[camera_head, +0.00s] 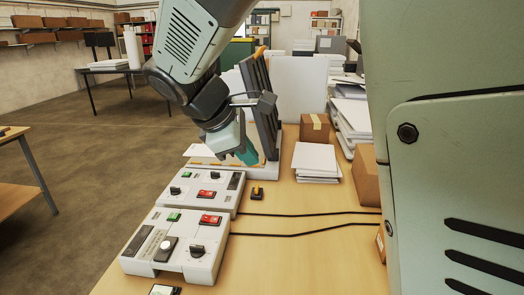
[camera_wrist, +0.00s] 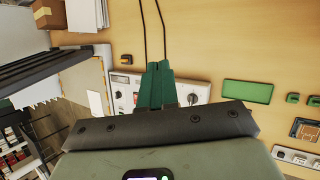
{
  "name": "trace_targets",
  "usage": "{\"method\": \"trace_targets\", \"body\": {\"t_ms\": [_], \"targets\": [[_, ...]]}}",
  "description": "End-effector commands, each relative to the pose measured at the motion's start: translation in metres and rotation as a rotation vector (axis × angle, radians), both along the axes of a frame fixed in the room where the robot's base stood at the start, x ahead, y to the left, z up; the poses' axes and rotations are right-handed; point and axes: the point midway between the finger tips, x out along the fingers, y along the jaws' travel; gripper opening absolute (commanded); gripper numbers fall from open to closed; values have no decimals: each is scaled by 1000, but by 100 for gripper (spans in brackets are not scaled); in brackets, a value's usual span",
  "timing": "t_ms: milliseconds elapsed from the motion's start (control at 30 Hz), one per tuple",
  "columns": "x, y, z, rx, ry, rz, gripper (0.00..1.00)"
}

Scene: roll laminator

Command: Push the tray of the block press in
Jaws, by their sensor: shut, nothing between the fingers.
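My gripper (camera_head: 250,157) is shut and empty, pointing down beside a dark slatted rack (camera_head: 262,100) on a pale base (camera_head: 271,171). The shut green fingers also show in the wrist view (camera_wrist: 159,68), in front of a white control box. A flat, pale tray-like piece with an orange-marked edge (camera_head: 205,163) lies left of my fingertips, behind the control boxes, partly hidden by my arm. I cannot tell for sure which part is the block press tray, nor whether my fingertips touch anything. The rack also shows at left in the wrist view (camera_wrist: 50,70).
Two control boxes (camera_head: 202,190) (camera_head: 178,243) with red switches stand in front, with two black cables (camera_head: 310,214) running right. White sheets (camera_head: 316,160) and cardboard boxes (camera_head: 314,128) stand right. The front right tabletop (camera_head: 310,265) is clear.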

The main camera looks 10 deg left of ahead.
Motion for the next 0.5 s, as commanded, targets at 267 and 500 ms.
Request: {"method": "trace_targets", "body": {"t_ms": [267,500], "targets": [[-97,189,-142,-373,17,468,0],[-234,266,-269,-631,-65,840,0]]}}
